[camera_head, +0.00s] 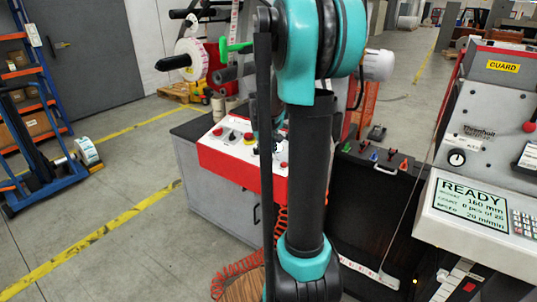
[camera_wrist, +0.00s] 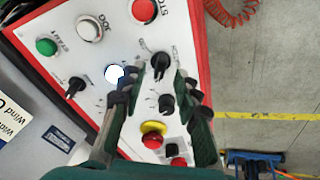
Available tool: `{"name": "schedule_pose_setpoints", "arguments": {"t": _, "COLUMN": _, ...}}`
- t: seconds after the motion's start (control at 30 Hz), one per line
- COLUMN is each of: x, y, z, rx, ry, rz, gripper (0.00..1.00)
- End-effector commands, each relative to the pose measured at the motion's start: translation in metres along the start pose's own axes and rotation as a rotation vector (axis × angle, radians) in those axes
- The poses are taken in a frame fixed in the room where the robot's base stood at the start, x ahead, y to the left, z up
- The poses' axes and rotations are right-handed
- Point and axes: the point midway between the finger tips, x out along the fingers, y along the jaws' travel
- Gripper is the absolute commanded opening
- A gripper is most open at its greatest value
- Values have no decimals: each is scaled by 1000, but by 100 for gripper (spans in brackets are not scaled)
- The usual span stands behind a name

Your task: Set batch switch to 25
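The control panel (camera_wrist: 110,60) with a red rim fills much of the wrist view; it also shows in the head view (camera_head: 212,160), partly behind my arm. It has several black rotary knobs: an upper one (camera_wrist: 160,63), a lower one (camera_wrist: 166,102) and a left one (camera_wrist: 75,87). Their small labels are too blurred to read, so I cannot tell which is the batch switch. My gripper (camera_wrist: 160,88) is open above the panel, its dark fingers on either side of the upper and lower knobs. I cannot tell if it touches either. In the head view my arm hides it.
Beside the knobs are a green button (camera_wrist: 47,46), a white JOG button (camera_wrist: 89,28), a red STOP button (camera_wrist: 144,10) and a red emergency stop (camera_wrist: 152,138) on yellow. The machine display (camera_head: 468,207) reads READY. A red coiled cable (camera_head: 238,275) hangs below the panel.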

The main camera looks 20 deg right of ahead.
Motion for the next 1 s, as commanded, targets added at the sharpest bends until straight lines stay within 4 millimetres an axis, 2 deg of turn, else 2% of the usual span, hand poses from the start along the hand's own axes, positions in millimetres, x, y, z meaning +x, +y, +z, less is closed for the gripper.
{"name": "schedule_pose_setpoints", "arguments": {"t": 0.3, "x": -62, "y": 0, "z": 1, "rx": -1, "ry": 0, "rz": 0, "gripper": 32}}
{"name": "schedule_pose_setpoints", "arguments": {"t": 0.5, "x": -92, "y": 0, "z": 0, "rx": -1, "ry": 0, "rz": 0, "gripper": 32}}
{"name": "schedule_pose_setpoints", "arguments": {"t": 0.7, "x": -103, "y": 0, "z": 0, "rx": 0, "ry": 0, "rz": 0, "gripper": 32}}
{"name": "schedule_pose_setpoints", "arguments": {"t": 1.0, "x": -104, "y": 0, "z": 0, "rx": 0, "ry": 0, "rz": 0, "gripper": 32}}
